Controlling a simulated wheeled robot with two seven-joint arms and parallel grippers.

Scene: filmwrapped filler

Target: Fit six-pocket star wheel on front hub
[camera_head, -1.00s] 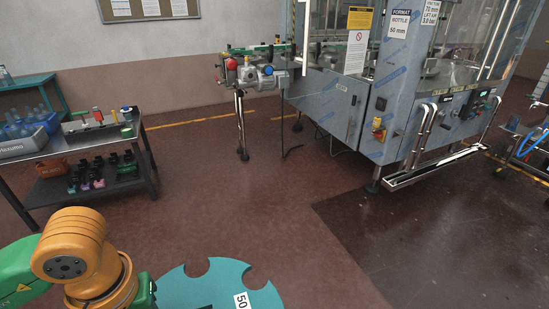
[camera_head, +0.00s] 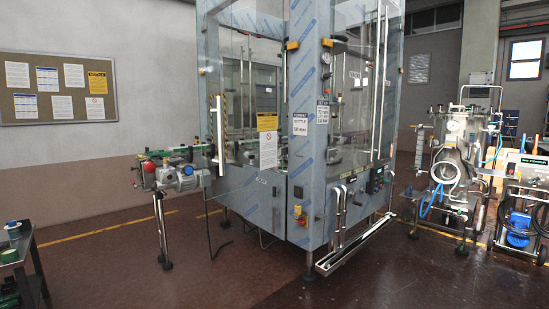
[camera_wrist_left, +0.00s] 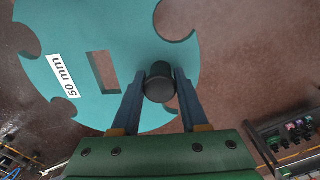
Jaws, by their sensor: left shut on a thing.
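The teal star wheel (camera_wrist_left: 105,40) shows in the left wrist view. It has rounded pockets along its rim, a rectangular slot and a white "50 mm" label. My left gripper (camera_wrist_left: 160,85) is shut on the black knob (camera_wrist_left: 159,82) that stands up from the wheel, and the wheel hangs clear over the floor. The filling machine (camera_head: 300,150) stands in the middle of the head view, with film-wrapped panels and a "FORMAT BOTTLE 50 mm" sign. The front hub cannot be made out. My right gripper is in neither view.
A conveyor stand with a motor (camera_head: 180,178) juts out left of the machine. A bench corner (camera_head: 15,255) is at the far left. A steel tank unit (camera_head: 455,170) and a cart (camera_head: 522,215) stand on the right. The floor before the machine is clear.

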